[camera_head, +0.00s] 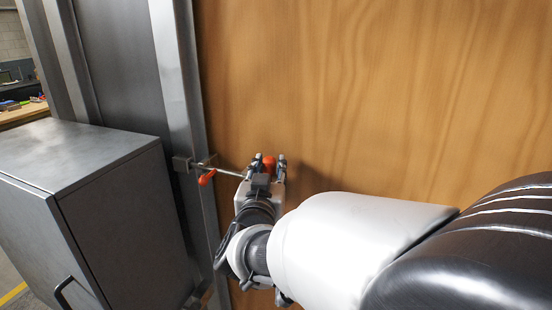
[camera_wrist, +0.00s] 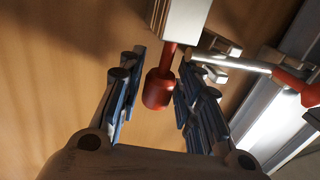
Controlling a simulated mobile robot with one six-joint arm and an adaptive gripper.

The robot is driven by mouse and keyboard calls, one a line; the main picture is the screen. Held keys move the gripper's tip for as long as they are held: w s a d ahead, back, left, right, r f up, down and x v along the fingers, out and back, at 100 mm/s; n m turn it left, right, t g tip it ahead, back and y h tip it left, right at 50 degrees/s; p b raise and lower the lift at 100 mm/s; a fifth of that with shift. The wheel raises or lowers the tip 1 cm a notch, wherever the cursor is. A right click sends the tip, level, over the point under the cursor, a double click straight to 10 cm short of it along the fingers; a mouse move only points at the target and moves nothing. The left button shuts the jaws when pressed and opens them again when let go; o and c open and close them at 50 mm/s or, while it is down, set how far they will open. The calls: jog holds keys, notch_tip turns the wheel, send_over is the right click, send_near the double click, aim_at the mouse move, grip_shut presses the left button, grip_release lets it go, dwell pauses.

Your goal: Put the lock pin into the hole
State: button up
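An orange-red pin with a thick round knob (camera_wrist: 158,90) lies between the fingers of my gripper (camera_wrist: 155,95) in the wrist view. Its stem meets a pale metal block (camera_wrist: 182,18) at the top. The fingers stand apart on either side of the knob, with a visible gap on the left and a narrower one on the right. In the head view the orange knob (camera_head: 270,161) shows between my gripper's fingertips (camera_head: 268,164), in front of the wooden panel. I cannot make out the hole, or how deep the pin sits in the block.
A metal rod (camera_wrist: 235,63) with an orange handle (camera_wrist: 291,80) runs close beside the right finger; its handle (camera_head: 207,177) hangs near a bracket (camera_head: 182,164) on the metal post (camera_head: 178,75). The wooden panel (camera_head: 370,90) stands behind. A grey cabinet (camera_head: 85,155) is at the left.

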jog(key=shift+o, duration=1.2)
jog(key=shift+s, duration=0.15)
jog(key=s+a, duration=0.1)
jog(key=s, duration=1)
jog(key=shift+s, duration=0.4)
jog(key=shift+w, duration=0.1)
